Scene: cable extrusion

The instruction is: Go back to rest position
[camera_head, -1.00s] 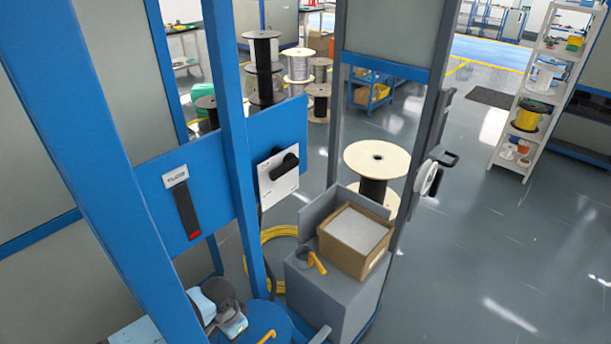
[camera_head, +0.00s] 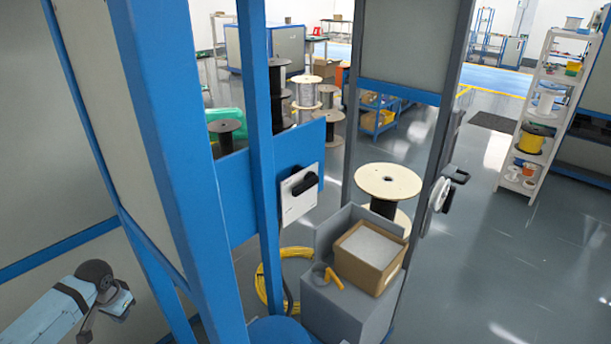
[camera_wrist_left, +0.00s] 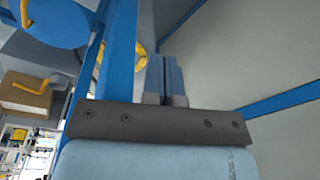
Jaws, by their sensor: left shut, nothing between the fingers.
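My left arm comes in at the lower left of the head view, in front of grey panels. Its gripper end (camera_head: 118,303) is empty and sits left of the thick blue post (camera_head: 180,150), clear of it in the picture. In the left wrist view the two blue-grey fingers (camera_wrist_left: 164,75) lie side by side, shut, with nothing between them. Behind them are a blue frame bar and a plain grey panel (camera_wrist_left: 230,60). My right gripper is in neither view.
A grey cabinet (camera_head: 340,310) holds an open cardboard box (camera_head: 352,267) and a yellow-orange handled item (camera_head: 334,279). A wooden spool (camera_head: 388,181) stands behind it. A white shelf (camera_head: 548,110) is at right. Grey floor between is open.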

